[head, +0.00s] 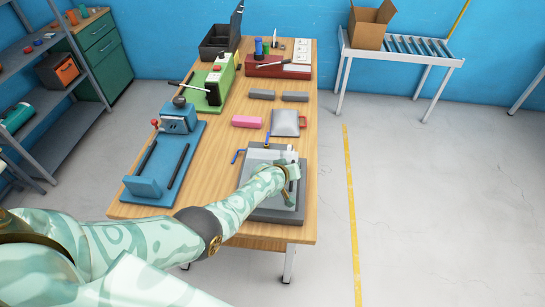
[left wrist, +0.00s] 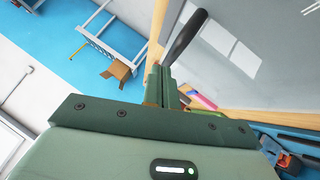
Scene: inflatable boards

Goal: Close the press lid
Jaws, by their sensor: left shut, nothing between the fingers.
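The press stands at the near end of the wooden table in the head view, with a dark grey base (head: 268,215) and a lighter grey plate (head: 256,160) above it. My left forearm and hand cover much of it, so I cannot tell the lid's angle. My left gripper (head: 289,190) is over the right part of the press. In the left wrist view its green fingers (left wrist: 169,88) are shut and empty, close by a black handle (left wrist: 185,36). A glossy grey panel (left wrist: 235,50) fills the upper right there. My right gripper is out of view.
A blue machine (head: 150,185) stands left of the press, with a green one (head: 212,90) behind. A pink block (head: 246,121), grey bars (head: 262,94) and a grey flat piece (head: 286,123) lie behind the press. The floor at right is clear.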

